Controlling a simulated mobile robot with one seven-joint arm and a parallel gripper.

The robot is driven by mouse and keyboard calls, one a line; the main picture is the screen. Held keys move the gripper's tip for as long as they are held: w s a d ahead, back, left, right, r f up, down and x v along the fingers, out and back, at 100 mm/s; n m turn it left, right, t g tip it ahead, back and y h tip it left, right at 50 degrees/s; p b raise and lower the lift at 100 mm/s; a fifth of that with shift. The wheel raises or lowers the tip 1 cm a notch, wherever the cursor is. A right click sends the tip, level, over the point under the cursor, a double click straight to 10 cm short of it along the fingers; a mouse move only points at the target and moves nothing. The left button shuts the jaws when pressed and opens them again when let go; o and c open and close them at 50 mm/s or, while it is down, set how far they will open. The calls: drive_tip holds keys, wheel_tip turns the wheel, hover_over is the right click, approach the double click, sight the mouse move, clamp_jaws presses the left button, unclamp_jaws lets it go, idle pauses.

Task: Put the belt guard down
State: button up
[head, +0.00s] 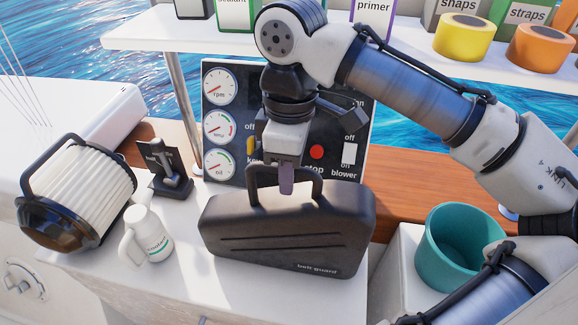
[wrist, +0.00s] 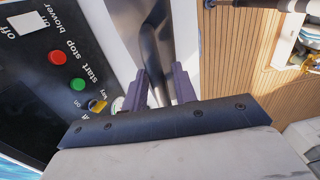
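The belt guard (head: 287,232) is a black case-like cover with a loop handle on top and its name printed at the lower right. It is upright over the white counter top; I cannot tell whether its bottom edge touches the counter. My gripper (head: 286,182) points down at the handle and is shut on it. In the wrist view the two purple-grey fingers (wrist: 160,90) stand on either side of the dark handle (wrist: 154,58).
A control panel (head: 225,150) with gauges and switches stands right behind. On the left are a white jug (head: 148,238), a black lever (head: 172,172) and a pleated filter (head: 78,192). A teal bucket (head: 432,262) is on the right. A shelf (head: 150,28) with goods hangs above.

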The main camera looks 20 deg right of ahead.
drive_tip(key=shift+o, duration=0.7)
wheel_tip(320, 180, up, 12)
drive_tip(key=shift+w+d+r, duration=0.2)
drive_tip(key=shift+w, duration=0.1)
idle(0.3)
